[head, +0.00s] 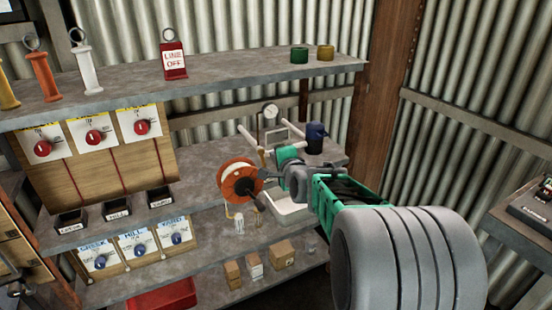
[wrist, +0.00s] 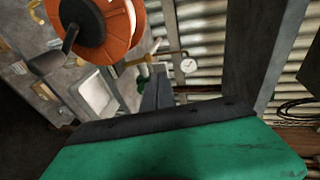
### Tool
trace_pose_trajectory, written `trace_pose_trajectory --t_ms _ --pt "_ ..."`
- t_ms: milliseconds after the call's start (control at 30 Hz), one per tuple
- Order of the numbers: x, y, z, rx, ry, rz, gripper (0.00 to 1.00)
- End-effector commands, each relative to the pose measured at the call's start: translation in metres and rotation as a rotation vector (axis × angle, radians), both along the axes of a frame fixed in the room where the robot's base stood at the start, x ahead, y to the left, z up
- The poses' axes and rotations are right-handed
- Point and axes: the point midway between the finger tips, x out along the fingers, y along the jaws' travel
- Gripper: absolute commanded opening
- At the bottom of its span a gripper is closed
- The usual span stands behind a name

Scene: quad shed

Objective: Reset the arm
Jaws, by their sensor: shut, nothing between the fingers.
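My arm reaches forward from the lower right of the head view toward the middle shelf, with its green and grey links in front of the shelf's right part. My gripper (wrist: 157,84) shows in the wrist view as two dark fingers close together, shut and empty, beyond the green housing. In the head view the fingers cannot be made out clearly among the arm links and shelf items. An orange reel (head: 240,181) is to the left of the arm's end in the head view; it also shows at the top left of the wrist view (wrist: 92,25).
A white tray (head: 290,212), a dark blue mug (head: 315,138) and a round gauge (head: 270,111) are near the arm's end. The upper shelf (head: 235,80) holds a red "LINE OFF" tag (head: 174,62). Small boxes (head: 254,268) stand below. A side bench (head: 510,235) is at right.

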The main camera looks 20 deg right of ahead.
Motion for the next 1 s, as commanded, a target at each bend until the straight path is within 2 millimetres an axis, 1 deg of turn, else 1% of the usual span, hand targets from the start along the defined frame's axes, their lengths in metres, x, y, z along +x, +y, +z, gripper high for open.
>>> trace_pose_trajectory --t_ms 100,433,533,567,633,667,700,767,800,833,867,900,967,1000 --pt "-0.003 0.0 0.002 0.0 0.0 0.0 0.0" --pt "-0.003 0.0 0.002 -0.002 0.0 0.001 0.0" --pt "-0.003 0.001 0.001 -0.067 0.009 0.02 0.0" --pt "-0.004 0.001 -0.002 -0.112 0.024 0.036 0.0" --pt "-0.011 0.004 -0.024 -0.266 0.126 0.11 0.0" --pt "-0.018 0.005 -0.039 -0.349 0.196 0.155 0.0" --pt "-0.033 0.005 -0.067 -0.463 0.316 0.238 0.0" --pt "-0.066 0.007 -0.113 -0.583 0.49 0.368 0.0" --pt "-0.091 0.009 -0.138 -0.641 0.596 0.459 0.0" --pt "-0.111 0.011 -0.155 -0.677 0.67 0.531 0.0" --pt "-0.133 0.013 -0.169 -0.708 0.742 0.604 0.0" --pt "-0.166 0.016 -0.184 -0.742 0.832 0.708 0.0" --pt "-0.217 0.026 -0.191 -0.779 0.949 0.874 0.0" --pt "-0.251 0.036 -0.185 -0.797 1.01 0.982 0.0"
